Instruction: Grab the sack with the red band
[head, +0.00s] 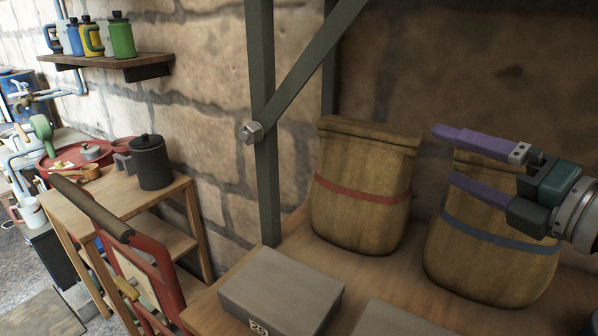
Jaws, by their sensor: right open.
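The sack with the red band (362,190) stands upright on the wooden shelf, right of the dark metal post. It is tan woven cloth with a folded top. A second sack with a blue band (490,250) stands to its right. My right gripper (442,155) comes in from the right edge with purple fingers spread apart and nothing between them. It is in front of the blue-banded sack's upper part, and its fingertips point left toward the red-banded sack, apart from it. My left gripper is not in view.
A dark green post (264,150) with a diagonal brace stands left of the red-banded sack. A grey box (281,285) lies in front of it, with another grey slab (398,320) at the bottom edge. A wooden side table (130,198) holds a dark canister (151,163).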

